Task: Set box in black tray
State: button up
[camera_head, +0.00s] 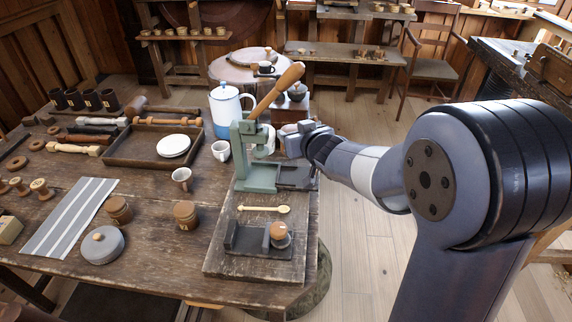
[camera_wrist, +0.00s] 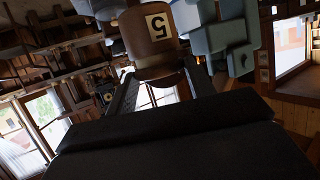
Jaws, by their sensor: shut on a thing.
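My gripper (camera_head: 290,141) is up beside the green lever press, right of the table's middle. In the wrist view its dark fingers (camera_wrist: 160,88) are shut on a round brown wooden box (camera_wrist: 147,48) with a pale label reading 5. A low black tray (camera_head: 245,240) lies on the board at the table's front right. A small round wooden jar with a lighter lid (camera_head: 279,236) stands at its right end.
The green press (camera_head: 255,148) with a wooden handle stands behind the tray. A wooden spoon (camera_head: 263,209) lies between them. Two similar lidded boxes (camera_head: 118,210) (camera_head: 186,215) stand left. A brown wooden tray (camera_head: 125,147) holds a white plate. A pitcher (camera_head: 224,110) and mugs are nearby.

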notch_tip(320, 180, down, 4)
jog(key=shift+a+b, duration=0.15)
jog(key=shift+b, duration=1)
jog(key=shift+f+b, duration=0.9)
jog(key=shift+f, duration=1.9)
jog(key=shift+f, duration=0.15)
jog(key=o, duration=1.2)
jog(key=shift+o, duration=0.2)
jog(key=shift+r, duration=0.25)
jog(key=p+v, duration=0.1)
jog(key=v, duration=1.1)
